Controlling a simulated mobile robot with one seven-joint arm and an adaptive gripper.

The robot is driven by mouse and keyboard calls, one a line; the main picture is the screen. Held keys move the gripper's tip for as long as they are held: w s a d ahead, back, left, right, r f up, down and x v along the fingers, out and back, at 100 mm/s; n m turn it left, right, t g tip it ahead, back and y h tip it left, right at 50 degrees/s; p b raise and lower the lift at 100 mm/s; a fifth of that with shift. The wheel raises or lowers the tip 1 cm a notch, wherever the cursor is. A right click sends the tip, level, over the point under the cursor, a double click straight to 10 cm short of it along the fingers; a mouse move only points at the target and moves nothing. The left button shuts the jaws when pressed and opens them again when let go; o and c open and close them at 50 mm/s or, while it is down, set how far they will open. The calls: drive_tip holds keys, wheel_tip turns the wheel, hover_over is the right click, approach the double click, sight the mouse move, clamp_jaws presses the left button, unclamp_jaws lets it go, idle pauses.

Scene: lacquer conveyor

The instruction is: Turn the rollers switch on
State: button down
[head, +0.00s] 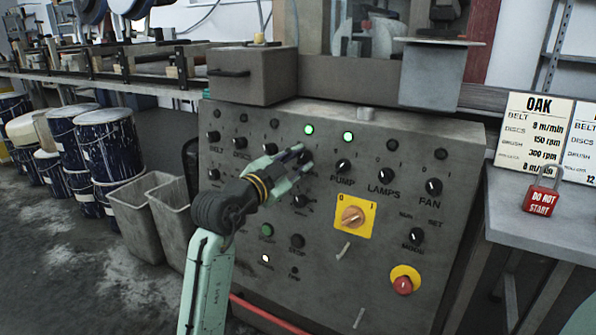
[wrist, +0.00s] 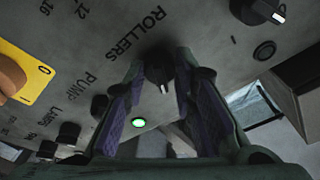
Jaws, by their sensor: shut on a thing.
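The rollers switch is a dark round knob (wrist: 158,72) with a short white mark, next to the printed word ROLLERS in the wrist view. My gripper (wrist: 160,68) is shut on this knob, one purple-padded finger on each side. The white mark points towards the picture's bottom, a little right of a lit green lamp (wrist: 138,123). In the head view my gripper (head: 301,157) reaches the panel left of the PUMP knob and largely hides the rollers knob. The lamp above the gripper (head: 308,129) glows green.
The grey control panel (head: 330,270) carries several other knobs, including PUMP (head: 343,166), LAMPS (head: 386,174) and FAN (head: 433,187). A yellow-plated orange switch (head: 353,217) and a red stop button (head: 404,284) sit lower. A second green lamp (head: 348,137) is lit above PUMP.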

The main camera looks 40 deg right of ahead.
drive_tip(key=shift+m, duration=0.5)
drive_tip(key=c, duration=1.3)
unclamp_jaws()
drive_tip(key=shift+a, duration=0.1)
drive_tip(key=v, duration=1.1)
drive_tip(key=shift+a, duration=0.4)
